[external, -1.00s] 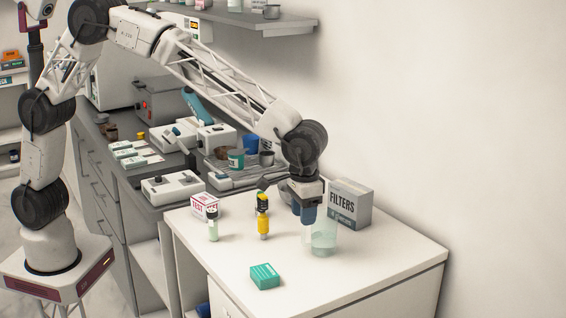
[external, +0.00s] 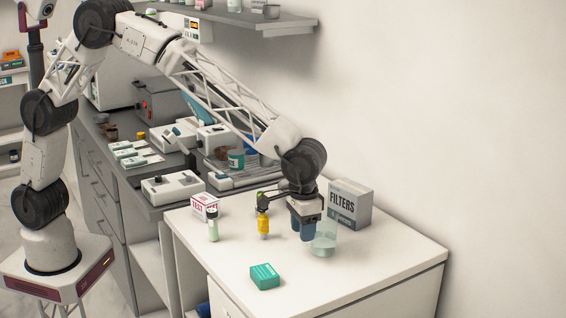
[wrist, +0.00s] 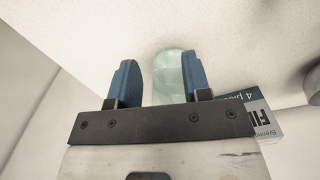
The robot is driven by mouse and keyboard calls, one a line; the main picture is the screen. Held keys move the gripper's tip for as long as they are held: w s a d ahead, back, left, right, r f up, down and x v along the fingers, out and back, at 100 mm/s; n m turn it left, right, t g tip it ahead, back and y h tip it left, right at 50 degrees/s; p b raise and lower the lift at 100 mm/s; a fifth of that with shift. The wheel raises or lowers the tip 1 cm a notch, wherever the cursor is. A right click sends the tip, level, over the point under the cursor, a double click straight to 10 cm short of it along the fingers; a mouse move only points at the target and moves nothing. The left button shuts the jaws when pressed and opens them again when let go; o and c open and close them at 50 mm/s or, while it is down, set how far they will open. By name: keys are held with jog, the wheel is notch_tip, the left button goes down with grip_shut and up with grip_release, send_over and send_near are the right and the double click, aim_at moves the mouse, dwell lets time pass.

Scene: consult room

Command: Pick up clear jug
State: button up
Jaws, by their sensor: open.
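The clear jug (external: 325,240) is a pale greenish see-through vessel standing upright on the white table, in front of the filters box. In the wrist view the jug (wrist: 170,72) lies between the two blue fingers, nearer the right one. My gripper (external: 308,232) is low over the table, pointing down, with its blue fingers beside the jug's left side and partly in front of it. The fingers are apart in the wrist view (wrist: 162,82). I cannot tell whether a finger touches the jug.
The filters box (external: 350,204) stands just behind the jug. A yellow bottle (external: 263,226) and a pale green-capped bottle (external: 213,230) stand to the left, with a white-and-pink box (external: 204,206) behind them. A teal box (external: 265,276) lies in front. The table's right side (external: 395,255) is clear.

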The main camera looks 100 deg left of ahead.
grip_shut()
jog(key=shift+r, duration=0.35)
dwell(0.4)
jog(key=shift+r, duration=4.55)
jog(key=shift+r, duration=0.1)
